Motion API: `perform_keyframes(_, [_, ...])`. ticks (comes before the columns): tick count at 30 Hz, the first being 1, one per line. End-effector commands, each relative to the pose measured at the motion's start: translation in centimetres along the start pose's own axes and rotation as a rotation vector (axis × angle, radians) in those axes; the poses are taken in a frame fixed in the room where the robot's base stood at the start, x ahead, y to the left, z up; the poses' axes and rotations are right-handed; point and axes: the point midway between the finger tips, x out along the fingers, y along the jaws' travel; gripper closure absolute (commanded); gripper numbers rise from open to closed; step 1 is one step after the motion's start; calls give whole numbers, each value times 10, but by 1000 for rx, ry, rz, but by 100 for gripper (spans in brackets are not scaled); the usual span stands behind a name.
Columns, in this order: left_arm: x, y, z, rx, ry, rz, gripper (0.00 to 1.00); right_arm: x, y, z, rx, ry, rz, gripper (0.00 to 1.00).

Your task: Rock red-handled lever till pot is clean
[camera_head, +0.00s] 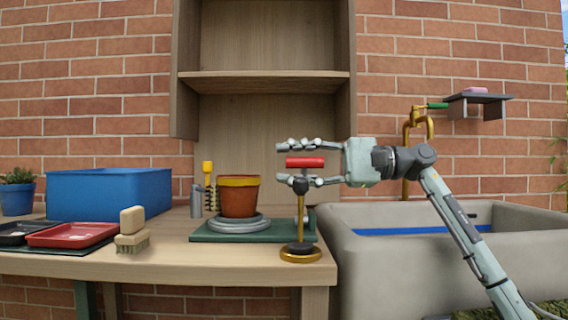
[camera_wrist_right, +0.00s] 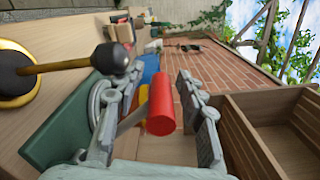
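The red handle (camera_head: 305,162) of the lever shows right of the pot and also in the right wrist view (camera_wrist_right: 161,104), where a grey bar leads to it. My right gripper (camera_head: 301,164) is open, with one finger above and one below the handle. In the wrist view the handle lies between the fingers (camera_wrist_right: 163,110) with gaps visible on both sides. The terracotta pot (camera_head: 238,198) with a yellow rim band stands upright on a grey round turntable (camera_head: 238,226) over a green base (camera_head: 205,236). I cannot tell how dirty it is. My left gripper is not in view.
A brass post with black knob (camera_head: 300,252) stands close in front of the lever. A brush (camera_head: 132,240), red tray (camera_head: 72,235) and blue bin (camera_head: 110,194) are on the left. A stone sink (camera_head: 440,260) is on the right. Shelving (camera_head: 265,82) rises behind.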

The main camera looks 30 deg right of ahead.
Motion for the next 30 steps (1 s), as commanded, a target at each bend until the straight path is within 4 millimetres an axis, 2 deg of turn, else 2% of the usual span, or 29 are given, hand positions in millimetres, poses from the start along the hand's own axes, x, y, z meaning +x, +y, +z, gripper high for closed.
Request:
perform_keyframes(9, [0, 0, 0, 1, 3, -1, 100, -67, 0, -1, 1, 4, -1, 61])
perform_keyframes(15, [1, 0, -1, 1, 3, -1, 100, -96, 0, 0, -1, 3, -1, 61])
perform_keyframes(21, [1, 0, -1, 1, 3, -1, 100, -105, 0, 0, -3, 1, 0, 61])
perform_keyframes(30, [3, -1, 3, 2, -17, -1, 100, -104, -2, 0, 9, 1, 1, 61])
